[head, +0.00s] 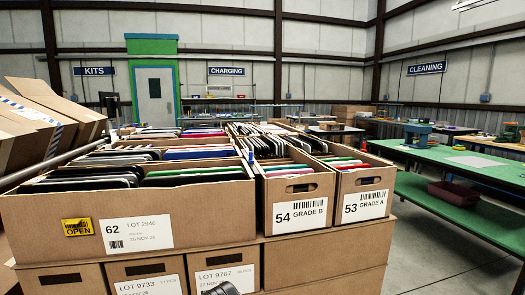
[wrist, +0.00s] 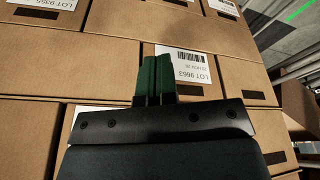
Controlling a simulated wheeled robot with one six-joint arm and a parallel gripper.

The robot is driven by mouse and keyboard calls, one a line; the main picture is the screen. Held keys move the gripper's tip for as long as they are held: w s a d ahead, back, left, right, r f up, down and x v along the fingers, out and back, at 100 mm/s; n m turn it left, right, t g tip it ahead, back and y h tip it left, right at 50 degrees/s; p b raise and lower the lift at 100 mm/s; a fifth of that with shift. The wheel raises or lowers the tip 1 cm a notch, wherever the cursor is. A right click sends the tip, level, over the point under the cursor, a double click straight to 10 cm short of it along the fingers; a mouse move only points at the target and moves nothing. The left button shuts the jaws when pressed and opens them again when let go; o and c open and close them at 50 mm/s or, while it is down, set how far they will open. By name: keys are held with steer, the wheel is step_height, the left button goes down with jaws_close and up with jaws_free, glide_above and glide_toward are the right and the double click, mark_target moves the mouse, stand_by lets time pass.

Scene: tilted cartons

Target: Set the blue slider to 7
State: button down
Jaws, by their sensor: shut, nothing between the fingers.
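I cannot make out a blue slider or a number scale in either view. My gripper (wrist: 157,64) shows in the wrist view with its two green fingers pressed together and nothing between them. The fingers point at stacked brown cartons; whether they touch one, I cannot tell. In the wrist view a white LOT 9663 label (wrist: 188,62), upside down, is partly hidden behind the fingers. In the head view a dark piece at the bottom edge, perhaps part of my arm, covers a little of the LOT 9767 carton (head: 232,262).
Open cartons of folders, numbered 62 (head: 190,200), 54 (head: 262,188) and 53 (head: 337,180), stand on closed cartons close in front. Tilted cartons (head: 45,125) lean at the left. A green workbench (head: 450,152) stands at the right, with clear floor (head: 430,265) before it.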

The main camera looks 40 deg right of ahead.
step_height(320, 180, up, 44)
steer(key=n+t+y+p, duration=0.3)
steer(key=n+p, duration=0.9)
steer(key=p, duration=1.4)
glide_above(257, 170)
steer(key=s+d, duration=0.2)
steer(key=s, duration=0.4)
steer(key=t+h, duration=0.1)
steer(key=shift+w+a, duration=0.1)
steer(key=shift+a, duration=0.15)
steer(key=shift+f, duration=0.1)
steer(key=p+x, duration=0.2)
steer(key=x, duration=0.8)
steer(key=shift+w+p, duration=0.2)
steer(key=shift+p, duration=0.1)
steer(key=w+p, duration=0.1)
steer(key=w+d, duration=0.1)
steer(key=shift+w+d+p, duration=0.3)
steer(key=shift+p, duration=0.05)
steer(key=shift+w+d, duration=0.2)
steer(key=shift+w, duration=0.25)
